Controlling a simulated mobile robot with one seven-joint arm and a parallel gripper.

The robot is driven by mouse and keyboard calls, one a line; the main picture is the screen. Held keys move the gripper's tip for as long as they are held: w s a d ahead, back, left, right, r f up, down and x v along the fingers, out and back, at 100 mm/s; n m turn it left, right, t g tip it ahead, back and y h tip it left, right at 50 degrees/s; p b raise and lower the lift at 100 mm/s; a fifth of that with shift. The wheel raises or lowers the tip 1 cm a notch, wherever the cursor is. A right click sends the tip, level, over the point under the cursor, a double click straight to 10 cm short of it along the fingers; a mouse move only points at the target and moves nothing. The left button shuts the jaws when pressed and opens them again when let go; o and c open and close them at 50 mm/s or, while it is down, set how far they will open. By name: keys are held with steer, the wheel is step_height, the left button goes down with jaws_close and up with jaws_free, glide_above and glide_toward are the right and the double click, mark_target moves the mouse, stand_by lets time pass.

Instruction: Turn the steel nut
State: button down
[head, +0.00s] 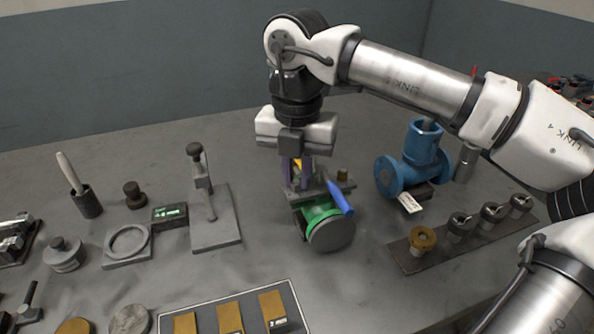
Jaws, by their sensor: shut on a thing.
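My gripper (297,172) points down in the middle of the bench, over the grey plate (345,188) on top of a green-banded round fixture (322,222). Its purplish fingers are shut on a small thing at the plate. The fingers hide most of it, and only a yellow-orange patch shows, so I cannot tell whether it is the steel nut. A small brass-coloured piece (342,174) stands on the plate to the right of the fingers. No steel nut shows clearly.
A blue flanged pipe fitting (408,165) stands right of the fixture. A dark rack (402,258) at right holds several round fittings. A gauge stand (215,238) is at left, a tray (200,302) with brass blocks in front. Bare bench lies between.

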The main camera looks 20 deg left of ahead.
mark_target(295, 181)
steer(key=c, duration=1.4)
jaws_free()
steer(key=shift+a, duration=0.1)
steer(key=shift+r, duration=0.1)
steer(key=shift+w+r+p, duration=0.1)
steer(key=shift+r+p, duration=0.35)
steer(key=shift+r, duration=0.1)
step_height(295, 181, up, 6)
steer(key=p, duration=0.4)
steer(key=shift+f, duration=0.1)
steer(key=shift+r+p, duration=0.4)
steer(key=shift+r, duration=0.1)
steer(key=shift+s+f, duration=0.1)
steer(key=shift+s, duration=0.1)
